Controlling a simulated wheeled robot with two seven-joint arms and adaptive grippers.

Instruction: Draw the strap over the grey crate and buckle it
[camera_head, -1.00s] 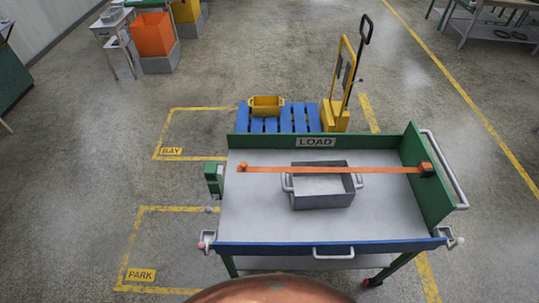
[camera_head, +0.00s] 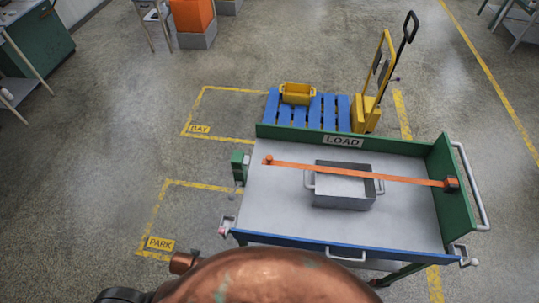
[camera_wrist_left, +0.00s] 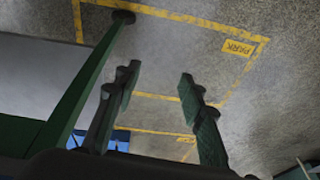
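The orange strap (camera_head: 300,169) runs from a dark-and-orange fitting (camera_head: 451,184) on the cart's green right wall, across above the grey crate (camera_head: 342,201), to an orange end piece (camera_head: 268,160) near the cart's left side. A green box-like fitting (camera_head: 240,167), perhaps the buckle, stands at the left edge, apart from the strap end. The crate sits on the cart's grey top with a handle at each side. My left gripper (camera_wrist_left: 158,78) shows in the left wrist view, fingers spread, nothing between them. Neither gripper shows in the head view.
The cart (camera_head: 270,215) has a LOAD sign (camera_head: 343,141). Behind it are a blue pallet (camera_head: 313,111) with a yellow bin (camera_head: 297,93) and a yellow pallet jack (camera_head: 368,108). Floor by the PARK marking (camera_head: 160,243) is clear. A green cabinet (camera_head: 38,45) stands far left.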

